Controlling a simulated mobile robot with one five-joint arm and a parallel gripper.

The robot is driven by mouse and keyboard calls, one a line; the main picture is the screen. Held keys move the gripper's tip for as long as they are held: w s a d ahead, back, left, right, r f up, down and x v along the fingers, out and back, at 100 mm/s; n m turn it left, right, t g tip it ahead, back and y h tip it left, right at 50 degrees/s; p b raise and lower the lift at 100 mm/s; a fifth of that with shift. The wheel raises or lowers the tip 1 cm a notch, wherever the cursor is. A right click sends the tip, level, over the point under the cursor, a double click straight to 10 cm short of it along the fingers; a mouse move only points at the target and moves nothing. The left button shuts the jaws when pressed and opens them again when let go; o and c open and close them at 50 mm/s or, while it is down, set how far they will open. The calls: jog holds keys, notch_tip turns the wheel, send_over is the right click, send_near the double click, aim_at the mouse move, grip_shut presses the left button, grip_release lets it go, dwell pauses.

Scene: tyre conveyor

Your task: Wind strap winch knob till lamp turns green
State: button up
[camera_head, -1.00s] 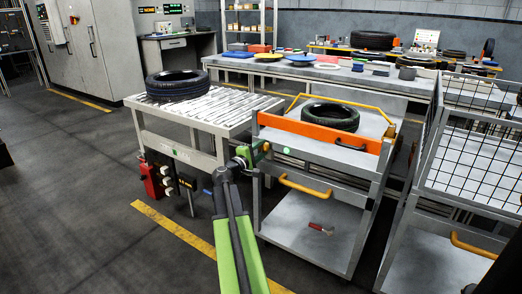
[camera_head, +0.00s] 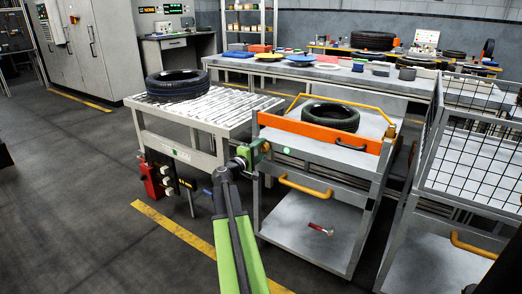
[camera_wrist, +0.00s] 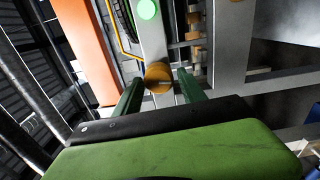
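The strap winch knob (camera_wrist: 158,77) is a round brass-coloured knob on a grey post of the trolley (camera_head: 318,160). The lamp (camera_wrist: 148,9) above it glows green; it also shows as a pale green dot in the head view (camera_head: 286,151). My gripper (camera_wrist: 160,75) has its two green fingers on either side of the knob, with narrow gaps, so it looks open around it. In the head view my gripper (camera_head: 250,153) is at the trolley's left front corner. An orange band (camera_head: 318,132) crosses the trolley's front, before a tyre (camera_head: 330,116).
A roller conveyor (camera_head: 215,110) with a tyre (camera_head: 177,84) stands left of the trolley. A mesh cage cart (camera_head: 470,150) is close on the right. A red-headed hammer (camera_head: 320,229) lies on the trolley's lower shelf. The floor at left is clear.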

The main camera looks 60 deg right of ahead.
jog(key=shift+o, duration=0.7)
jog(key=a, duration=1.7)
jog(key=shift+a, duration=0.15)
